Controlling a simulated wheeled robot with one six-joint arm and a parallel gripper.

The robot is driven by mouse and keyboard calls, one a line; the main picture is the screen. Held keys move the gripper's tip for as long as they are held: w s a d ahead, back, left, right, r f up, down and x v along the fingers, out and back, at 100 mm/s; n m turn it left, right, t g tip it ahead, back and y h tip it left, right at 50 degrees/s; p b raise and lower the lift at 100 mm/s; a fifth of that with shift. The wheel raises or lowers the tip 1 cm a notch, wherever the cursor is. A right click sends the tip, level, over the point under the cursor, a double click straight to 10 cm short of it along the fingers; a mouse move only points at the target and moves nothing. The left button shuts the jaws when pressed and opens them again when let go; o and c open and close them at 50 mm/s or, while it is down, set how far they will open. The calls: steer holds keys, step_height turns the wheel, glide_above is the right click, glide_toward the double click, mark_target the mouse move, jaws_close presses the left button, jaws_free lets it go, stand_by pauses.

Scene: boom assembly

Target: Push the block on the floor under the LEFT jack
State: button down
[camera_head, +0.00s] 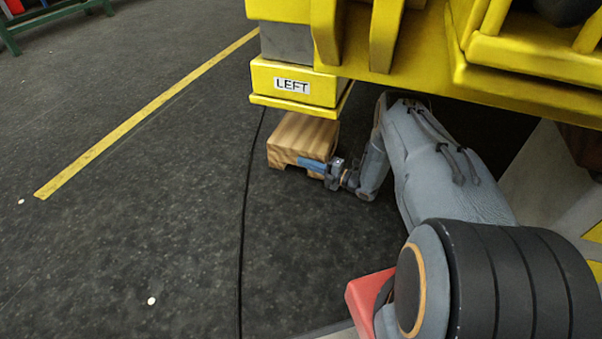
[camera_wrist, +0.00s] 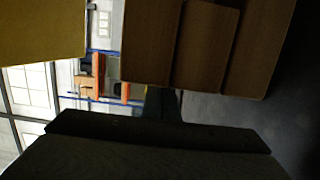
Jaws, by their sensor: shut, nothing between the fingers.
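The wooden block (camera_head: 300,138) sits on the dark floor below the yellow jack foot labelled LEFT (camera_head: 292,85). The foot hides part of the block's top from the head camera; I cannot tell how well the block is centred under it. My gripper (camera_head: 312,165) is shut and empty, low at the block's right front side. Its tip appears to touch the block or lie very close to it. In the wrist view the block (camera_wrist: 190,45) fills the upper middle, with the gripper's dark fingers (camera_wrist: 163,103) against or just before it. A yellow surface (camera_wrist: 40,30) shows at upper left.
The yellow machine body (camera_head: 400,60) hangs above my arm and limits room overhead. A yellow line (camera_head: 145,117) and a thin dark seam (camera_head: 245,200) run along the floor. The floor left of the block is clear. A green bench frame (camera_head: 50,20) stands far back left.

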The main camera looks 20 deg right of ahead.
mark_target(307, 156)
steer(key=w+d, duration=0.1)
steer(key=w+b, duration=0.1)
steer(key=shift+w+d+r, duration=0.1)
steer(key=shift+w+d, duration=0.25)
steer(key=shift+w, duration=0.05)
steer(key=shift+s+a, duration=0.1)
steer(key=shift+a, duration=0.05)
steer(key=shift+s+a+p, duration=0.2)
steer(key=shift+s+p, duration=0.05)
steer(key=shift+p, duration=0.05)
steer(key=s, duration=0.1)
steer(key=s+a+p, duration=0.1)
steer(key=s+p, duration=0.1)
steer(key=shift+s+a+r, duration=0.1)
steer(key=shift+s+a, duration=0.1)
steer(key=shift+a, duration=0.05)
steer(key=p+v, duration=0.3)
steer(key=v, duration=0.6)
steer(key=shift+s+d, duration=0.1)
steer(key=shift+d, duration=0.2)
